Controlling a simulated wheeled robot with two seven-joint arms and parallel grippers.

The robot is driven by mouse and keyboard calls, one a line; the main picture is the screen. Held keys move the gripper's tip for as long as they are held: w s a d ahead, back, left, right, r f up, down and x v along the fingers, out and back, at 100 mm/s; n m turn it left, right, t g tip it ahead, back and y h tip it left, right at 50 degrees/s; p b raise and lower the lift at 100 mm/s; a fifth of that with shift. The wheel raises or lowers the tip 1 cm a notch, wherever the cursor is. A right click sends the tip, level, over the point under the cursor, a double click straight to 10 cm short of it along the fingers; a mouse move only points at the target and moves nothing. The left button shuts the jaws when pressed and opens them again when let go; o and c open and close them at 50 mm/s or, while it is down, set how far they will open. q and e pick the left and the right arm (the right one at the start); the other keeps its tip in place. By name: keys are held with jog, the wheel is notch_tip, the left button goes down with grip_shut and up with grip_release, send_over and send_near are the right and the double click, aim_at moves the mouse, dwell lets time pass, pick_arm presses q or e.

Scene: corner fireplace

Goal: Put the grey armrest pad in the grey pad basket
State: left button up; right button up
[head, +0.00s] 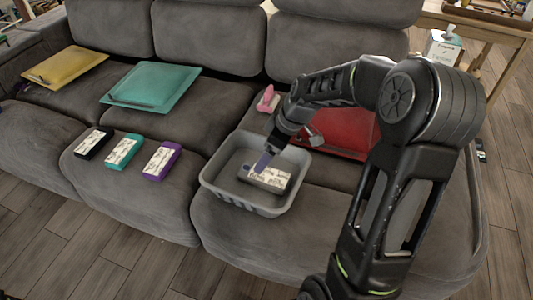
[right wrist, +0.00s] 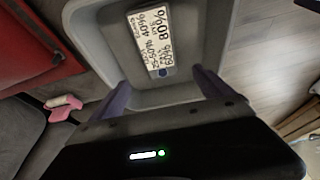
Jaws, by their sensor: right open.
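The grey armrest pad (head: 268,186), with a white printed label on top, lies inside the grey pad basket (head: 227,197) on the sofa seat. Its label (right wrist: 151,38) faces up in the right wrist view, with the basket's wall (right wrist: 95,40) around it. My right gripper (head: 263,163) reaches down into the basket, just over the pad. In the right wrist view, its two fingers (right wrist: 163,88) are spread apart with nothing between them, near the pad's end. My left gripper is not in view.
Black (head: 93,142), teal (head: 123,151) and purple (head: 161,160) pads lie left of the basket. A pink object (head: 267,99) sits behind the basket. A wooden table (head: 475,22) stands back right.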

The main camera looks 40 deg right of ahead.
jog(key=v, duration=0.6)
jog(key=shift+p, duration=0.45)
